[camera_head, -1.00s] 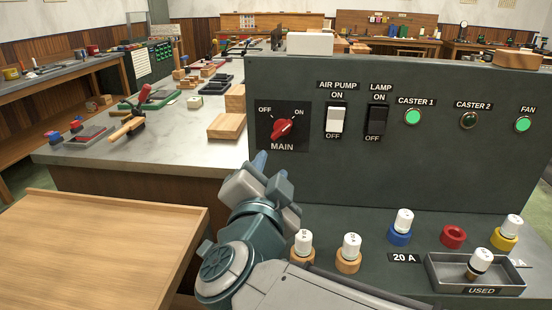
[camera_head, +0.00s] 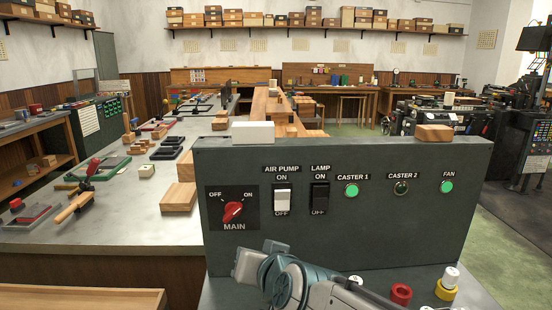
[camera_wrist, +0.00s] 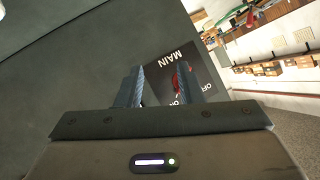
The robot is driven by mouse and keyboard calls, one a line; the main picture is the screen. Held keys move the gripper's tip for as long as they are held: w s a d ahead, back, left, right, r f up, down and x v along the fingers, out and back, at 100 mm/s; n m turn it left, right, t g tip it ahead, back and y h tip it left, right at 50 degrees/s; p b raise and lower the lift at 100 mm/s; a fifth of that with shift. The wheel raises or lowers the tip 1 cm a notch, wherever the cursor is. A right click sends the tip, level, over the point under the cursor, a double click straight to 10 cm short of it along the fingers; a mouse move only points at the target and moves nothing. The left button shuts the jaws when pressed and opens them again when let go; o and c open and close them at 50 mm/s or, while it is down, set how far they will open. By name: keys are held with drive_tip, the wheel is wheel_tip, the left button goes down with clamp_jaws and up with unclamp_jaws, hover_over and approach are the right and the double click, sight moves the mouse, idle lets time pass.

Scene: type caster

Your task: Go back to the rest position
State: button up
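The dark green control panel (camera_head: 300,235) stands in front of me. Its red MAIN knob (camera_head: 234,210) has its mark turned toward ON. The AIR PUMP switch (camera_head: 282,200) shows white and the LAMP switch (camera_head: 320,197) is dark. The CASTER 1 (camera_head: 351,190) and FAN (camera_head: 447,187) lamps are lit green; CASTER 2 (camera_head: 401,188) is dark. My gripper (camera_wrist: 164,82) is open and empty in the wrist view, its two fingers apart with the red knob (camera_wrist: 181,80) seen beyond them. In the head view it is low before the panel, fingertips not clear.
A white box (camera_head: 253,132) and a wooden block (camera_head: 434,133) lie on the panel's top. A red ring (camera_head: 401,294) and a white-capped plug in a yellow ring (camera_head: 447,284) sit at the lower right. A workbench (camera_head: 130,222) with tools stands left.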

drive_tip(key=s+d+f+g+h+p, duration=0.2)
drive_tip(key=s+d+g, duration=0.2)
drive_tip(key=d, duration=0.5)
drive_tip(key=s+d+f+g+h+p, duration=0.3)
drive_tip(key=s+d, duration=0.4)
drive_tip(key=d, duration=0.3)
drive_tip(key=shift+s+g, duration=0.2)
drive_tip(key=shift+g, duration=0.6)
